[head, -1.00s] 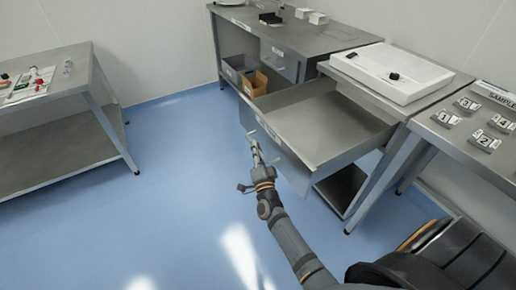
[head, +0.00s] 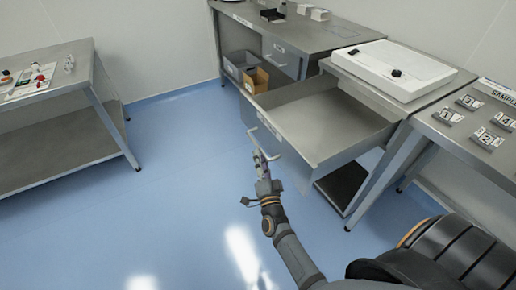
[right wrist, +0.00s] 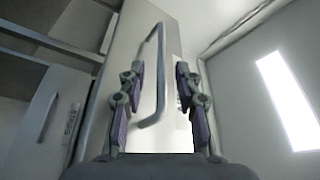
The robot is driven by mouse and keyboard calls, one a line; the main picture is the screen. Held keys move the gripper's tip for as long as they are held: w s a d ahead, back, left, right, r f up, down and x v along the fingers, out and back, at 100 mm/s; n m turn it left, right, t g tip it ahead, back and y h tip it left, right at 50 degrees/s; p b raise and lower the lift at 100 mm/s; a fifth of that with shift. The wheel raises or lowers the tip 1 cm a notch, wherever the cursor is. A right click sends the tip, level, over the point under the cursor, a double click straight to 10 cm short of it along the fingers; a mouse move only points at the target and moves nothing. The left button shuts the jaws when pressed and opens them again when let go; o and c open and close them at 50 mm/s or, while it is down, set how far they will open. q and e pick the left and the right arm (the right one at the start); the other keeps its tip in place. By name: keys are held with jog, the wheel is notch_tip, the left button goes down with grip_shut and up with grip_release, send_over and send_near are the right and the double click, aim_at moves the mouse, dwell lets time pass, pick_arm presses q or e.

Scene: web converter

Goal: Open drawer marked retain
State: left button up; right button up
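A wide grey metal drawer (head: 325,115) under the white-topped bench stands pulled far out and looks empty inside. Its bar handle (head: 270,128) is on its front; the handle also shows in the right wrist view (right wrist: 160,80). A pale label (right wrist: 183,122) there is partly hidden by a finger, and I cannot read it. My right gripper (head: 259,158) is just in front of the handle, in the head view. In the right wrist view its fingers (right wrist: 160,95) are spread, with the handle appearing between them, nearer the left finger. My left gripper is not in view.
A closed drawer (head: 281,53) with its own handle is in the bench behind, beside a grey bin (head: 240,66) and a cardboard box (head: 255,81). A side table (head: 60,70) stands left. Sample blocks (head: 487,138) lie right. Blue floor (head: 170,190) is free at left.

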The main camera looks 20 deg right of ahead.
jog(key=v, duration=0.6)
jog(key=shift+s, duration=0.15)
jog(key=shift+a+f, duration=0.1)
jog(key=s+a+f+n+g+y+p, duration=0.15)
jog(key=s+f+n+g+p, duration=0.3)
jog(key=f, duration=0.75)
jog(key=s+f+n+g+y+p, duration=0.3)
jog(key=s+f+n+g, duration=0.25)
jog(key=f, duration=0.65)
jog(key=s+d+f+n+g+p, duration=0.1)
jog(key=s+d+f+g, duration=0.1)
jog(key=s, duration=0.7)
jog(key=s+d+f+n+g+p, duration=0.1)
jog(key=s+d+f+n+g, duration=0.1)
jog(key=s+f, duration=0.3)
jog(key=s+d+f+n+g+p, duration=0.1)
jog(key=s+d+f+n+g, duration=0.1)
jog(key=s, duration=1.1)
notch_tip(320, 180, down, 2)
jog(key=d+g, duration=0.1)
jog(key=g, duration=0.1)
jog(key=shift+f+g+p, duration=0.15)
jog(key=shift+g+p, duration=0.15)
jog(key=shift+p, duration=0.1)
jog(key=shift+a, duration=0.1)
